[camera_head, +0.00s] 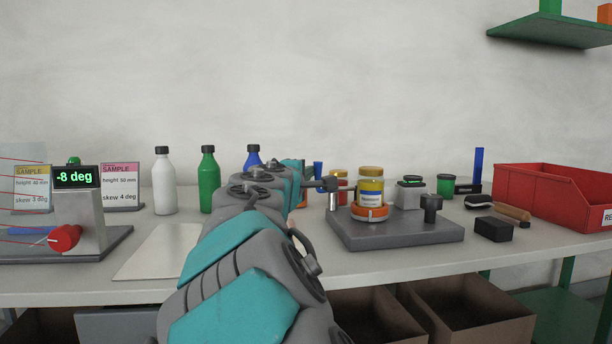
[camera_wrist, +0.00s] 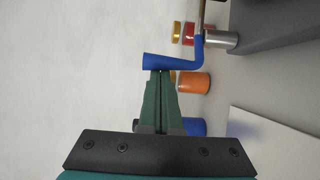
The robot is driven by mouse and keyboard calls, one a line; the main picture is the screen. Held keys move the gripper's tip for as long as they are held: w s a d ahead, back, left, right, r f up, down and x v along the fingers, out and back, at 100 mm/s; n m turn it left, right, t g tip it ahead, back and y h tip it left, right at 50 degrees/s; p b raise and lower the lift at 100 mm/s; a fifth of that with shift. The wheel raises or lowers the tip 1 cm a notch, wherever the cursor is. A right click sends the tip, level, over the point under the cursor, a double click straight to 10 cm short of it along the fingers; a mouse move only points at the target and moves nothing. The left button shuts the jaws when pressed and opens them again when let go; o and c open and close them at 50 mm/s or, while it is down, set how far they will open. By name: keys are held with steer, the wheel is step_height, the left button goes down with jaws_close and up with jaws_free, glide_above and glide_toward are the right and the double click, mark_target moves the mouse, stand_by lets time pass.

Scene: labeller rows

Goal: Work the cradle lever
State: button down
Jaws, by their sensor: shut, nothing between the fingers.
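The blue cradle lever (camera_wrist: 175,62) is bent like an L in the wrist view, its arm running to a silver post (camera_wrist: 221,40) at the grey base. My gripper (camera_wrist: 161,74) is shut and empty, its green fingertips right at the underside of the lever's blue handle; I cannot tell whether they touch. In the head view, a yellow jar with a gold lid (camera_head: 370,187) stands upright in an orange ring cradle (camera_head: 369,213) on the grey base plate (camera_head: 400,241). A blue upright piece (camera_head: 318,169), apparently the lever handle, shows beyond my arm, which hides my fingers.
A display reading -8 deg (camera_head: 75,177) with a red knob (camera_head: 66,238) stands at the left. White (camera_head: 164,187) and green bottles (camera_head: 208,185) stand at the back. A red bin (camera_head: 550,195) and a black block (camera_head: 493,229) are at the right.

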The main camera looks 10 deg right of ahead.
steer(key=shift+s+d+n+t+y, duration=0.3)
steer(key=shift+s+n+y, duration=0.1)
steer(key=shift+y, duration=0.2)
steer(key=shift+s+d, duration=0.15)
steer(key=shift+s, duration=0.1)
stand_by(0.5)
